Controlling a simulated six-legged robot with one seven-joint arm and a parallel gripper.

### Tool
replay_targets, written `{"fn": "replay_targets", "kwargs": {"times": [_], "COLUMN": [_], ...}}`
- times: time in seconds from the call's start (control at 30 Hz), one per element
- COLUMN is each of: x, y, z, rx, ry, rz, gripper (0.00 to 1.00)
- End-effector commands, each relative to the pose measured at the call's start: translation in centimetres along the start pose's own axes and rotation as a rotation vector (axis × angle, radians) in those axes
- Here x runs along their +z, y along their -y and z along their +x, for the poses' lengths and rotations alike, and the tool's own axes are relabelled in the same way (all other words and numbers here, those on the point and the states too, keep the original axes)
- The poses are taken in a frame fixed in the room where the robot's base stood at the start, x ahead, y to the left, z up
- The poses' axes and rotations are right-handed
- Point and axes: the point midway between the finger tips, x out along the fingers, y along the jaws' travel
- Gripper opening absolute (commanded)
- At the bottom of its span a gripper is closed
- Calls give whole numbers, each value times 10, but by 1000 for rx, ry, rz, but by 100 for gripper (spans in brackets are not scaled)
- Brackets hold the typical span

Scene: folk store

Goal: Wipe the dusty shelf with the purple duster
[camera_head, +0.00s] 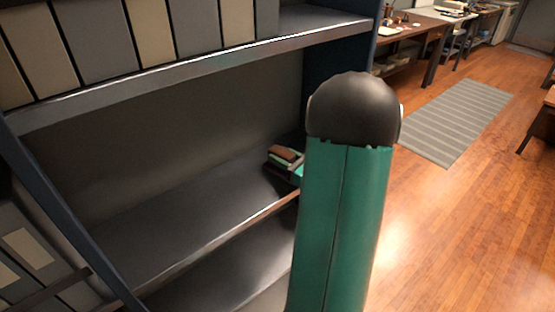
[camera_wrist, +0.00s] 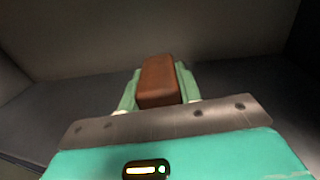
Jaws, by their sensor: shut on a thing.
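The dark shelf board (camera_head: 170,215) is an open, mostly bare bay in the head view. Its surface also shows in the wrist view (camera_wrist: 65,105). My gripper (camera_head: 284,158) is at the right end of this bay, low over the board. In the wrist view my gripper's two green fingers (camera_wrist: 157,88) are shut on a brown block (camera_wrist: 159,78), which appears to be the duster's body. The block also shows small in the head view (camera_head: 286,153). No purple shows on it, and its underside is hidden, so I cannot tell whether it touches the board.
Grey and tan binders (camera_head: 150,35) fill the upper shelf (camera_head: 200,68), whose edge overhangs the bay. A dark blue side post (camera_head: 345,55) closes the right. More binders (camera_head: 35,255) stand lower left. Beyond lie a striped rug (camera_head: 455,118), a desk (camera_head: 415,25) and open wooden floor.

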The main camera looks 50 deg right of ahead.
Motion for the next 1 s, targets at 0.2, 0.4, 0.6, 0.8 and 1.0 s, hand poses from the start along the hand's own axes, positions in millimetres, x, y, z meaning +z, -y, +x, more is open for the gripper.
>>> {"fn": "replay_targets", "kwargs": {"times": [0.2, 0.4, 0.6, 0.8, 1.0], "x": [1, 2, 13, 32, 50], "y": [13, 12, 12, 12, 12], "z": [-3, -2, -2, -2, -2], "rx": [1, 2, 2, 2, 3], "ry": [1, 2, 4, 4, 4], "rz": [-1, -1, -5, -4, -5], "gripper": [0, 0, 0, 0, 0]}}
